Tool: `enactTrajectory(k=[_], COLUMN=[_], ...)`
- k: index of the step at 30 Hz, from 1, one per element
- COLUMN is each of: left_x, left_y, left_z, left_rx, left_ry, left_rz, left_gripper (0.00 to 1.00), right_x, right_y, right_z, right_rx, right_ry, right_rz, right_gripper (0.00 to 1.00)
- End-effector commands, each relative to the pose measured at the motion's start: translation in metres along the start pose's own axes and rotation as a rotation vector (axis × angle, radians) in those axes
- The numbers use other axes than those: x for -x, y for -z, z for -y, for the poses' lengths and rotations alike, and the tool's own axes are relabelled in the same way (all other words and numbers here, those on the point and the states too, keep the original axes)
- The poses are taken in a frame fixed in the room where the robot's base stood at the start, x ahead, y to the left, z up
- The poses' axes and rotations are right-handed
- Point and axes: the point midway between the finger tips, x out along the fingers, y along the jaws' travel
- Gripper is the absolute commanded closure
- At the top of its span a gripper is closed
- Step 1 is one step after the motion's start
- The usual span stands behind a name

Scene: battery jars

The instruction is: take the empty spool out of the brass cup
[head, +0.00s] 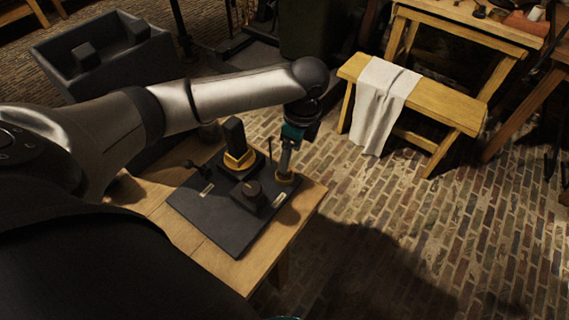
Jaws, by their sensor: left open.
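My left gripper (285,174) points down at the right corner of a dark board (225,228) on the wooden table. It is open. Its fingertips are at a small brass-brown cup-like piece (287,181). I cannot tell whether they touch it or what stands between them. The empty spool is not clearly visible; the gripper may hide it. A yellow-gold collar (239,162) with a dark upright block (234,134) in it stands further left on the board. My right gripper is not in view.
A dark round knob-like piece (251,190) stands on the board's near part. A thin dark rod (269,150) stands close left of the gripper. The wooden table (293,222) ends just right of the board. A bench with a white cloth (381,98) stands beyond, across open brick floor.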

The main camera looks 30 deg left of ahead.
Motion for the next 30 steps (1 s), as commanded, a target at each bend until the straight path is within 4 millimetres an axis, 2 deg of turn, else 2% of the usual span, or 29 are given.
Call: enactTrajectory(k=[11, 20, 30], left_x=[-0.048, -0.052, -0.052], left_y=[-0.007, -0.007, -0.007], left_z=[-0.006, -0.006, -0.006], left_rx=[0.000, -0.001, 0.000], left_ry=[-0.001, 0.000, 0.000], left_rz=[0.001, 0.001, 0.001], left_gripper=[0.23, 0.23, 0.61], right_x=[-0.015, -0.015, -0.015], right_y=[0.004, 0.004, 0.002], right_z=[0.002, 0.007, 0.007], right_rx=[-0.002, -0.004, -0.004], right_ry=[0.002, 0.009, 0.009], right_rz=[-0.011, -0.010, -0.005], right_gripper=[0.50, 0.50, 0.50])
